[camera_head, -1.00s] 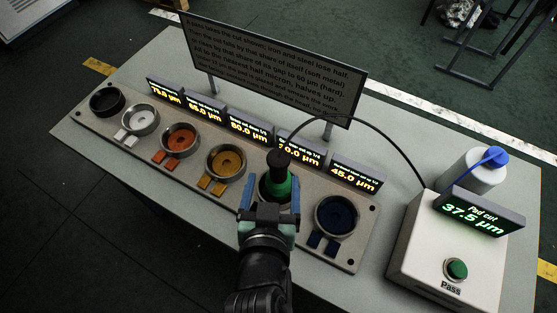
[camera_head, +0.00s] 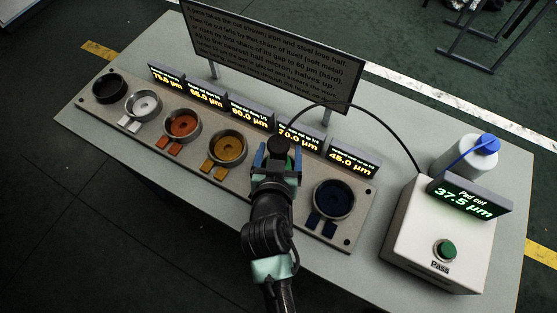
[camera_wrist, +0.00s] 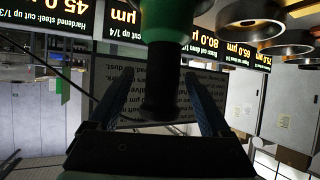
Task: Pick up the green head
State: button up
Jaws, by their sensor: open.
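The green head shows in the wrist view as a green body (camera_wrist: 168,28) with a dark stem. In the head view only its black top (camera_head: 279,148) shows; my gripper hides the green part. It stands in the row's holder between the yellow and dark blue cups. My gripper (camera_head: 280,160) is open, its blue fingers on either side of the head. In the wrist view, the fingers (camera_wrist: 160,85) flank the dark stem with gaps visible on both sides.
The holder plate (camera_head: 300,225) bears a black ring (camera_head: 109,87) and white, orange, yellow (camera_head: 228,148) and dark blue cups (camera_head: 334,199). Displays and a text board (camera_head: 270,55) stand behind. A cable arches to the box with a green button (camera_head: 445,250); a white bottle (camera_head: 468,158) stands beside it.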

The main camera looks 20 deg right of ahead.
jog(key=shift+x, duration=1.7)
jog(key=shift+w+a+r, duration=0.1)
jog(key=shift+c, duration=0.3)
grip_shut()
jog(key=shift+w+r, duration=0.1)
jog(key=shift+r, duration=0.2)
